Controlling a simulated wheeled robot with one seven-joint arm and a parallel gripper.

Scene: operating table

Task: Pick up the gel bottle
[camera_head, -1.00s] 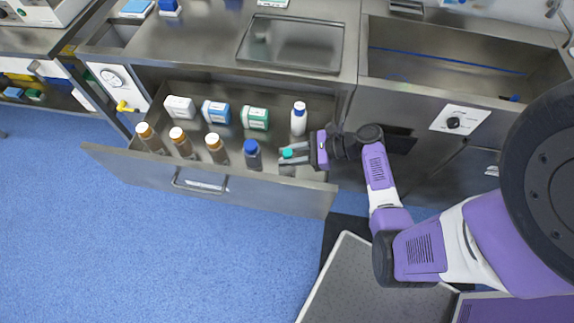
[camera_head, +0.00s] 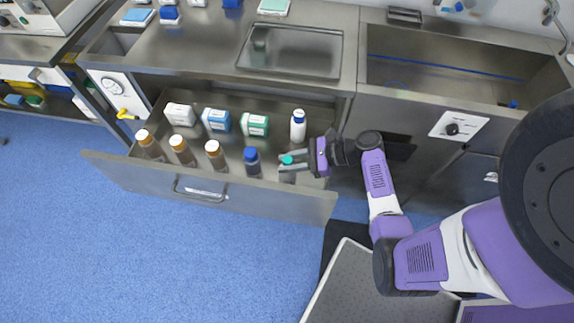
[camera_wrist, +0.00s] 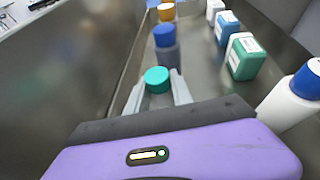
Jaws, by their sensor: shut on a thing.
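A bottle with a teal cap (camera_head: 287,160) stands in the open drawer near its front right corner; it also shows in the wrist view (camera_wrist: 157,80). I take it for the gel bottle, though no label is readable. My gripper (camera_head: 291,162) reaches in from the right, with one finger on each side of this bottle just below the cap. The fingers (camera_wrist: 158,92) are shut on it. The lower body is mostly hidden by the fingers and the drawer front. The bottle looks upright; I cannot tell whether its base touches the drawer floor.
A white bottle (camera_head: 298,127) and boxes, including a green one (camera_head: 255,125), stand behind. The drawer front (camera_head: 200,190) is close.

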